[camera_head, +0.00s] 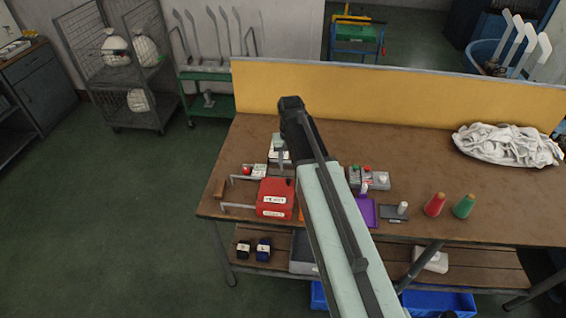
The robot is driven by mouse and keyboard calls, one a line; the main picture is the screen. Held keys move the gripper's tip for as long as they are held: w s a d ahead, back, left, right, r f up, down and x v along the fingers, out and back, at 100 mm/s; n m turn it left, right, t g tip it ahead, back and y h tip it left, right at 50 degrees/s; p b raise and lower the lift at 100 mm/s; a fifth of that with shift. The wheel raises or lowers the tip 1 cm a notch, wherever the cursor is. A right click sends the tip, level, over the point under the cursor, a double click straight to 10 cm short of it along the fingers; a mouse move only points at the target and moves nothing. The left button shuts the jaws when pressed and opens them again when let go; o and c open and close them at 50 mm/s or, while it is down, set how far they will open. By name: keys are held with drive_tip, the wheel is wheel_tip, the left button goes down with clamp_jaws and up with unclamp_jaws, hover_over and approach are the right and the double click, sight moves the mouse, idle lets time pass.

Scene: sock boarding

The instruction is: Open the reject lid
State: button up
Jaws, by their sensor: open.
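A red box (276,192) with white labels stands near the left front of the brown workbench. The lettering on its labels is too small to read, so I cannot tell for sure that it is the reject box. Its top looks closed, with a small dark part on it. My arm rises from the bottom of the picture across the bench, just right of the red box, to a black joint above the bench. My gripper does not show; the arm hides whatever is below and behind it.
On the workbench (410,265), grey boxes with buttons (367,178), a purple tray (366,211), a red cone (435,205) and a green cone (464,207) stand right of my arm. White cloth (508,145) lies farther right. A yellow panel (400,98) closes the back.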

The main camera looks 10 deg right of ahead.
sight(288, 180)
wheel_tip(288, 180, down, 8)
drive_tip(key=b, duration=0.8)
drive_tip(key=shift+r, duration=0.1)
clamp_jaws()
idle(1.0)
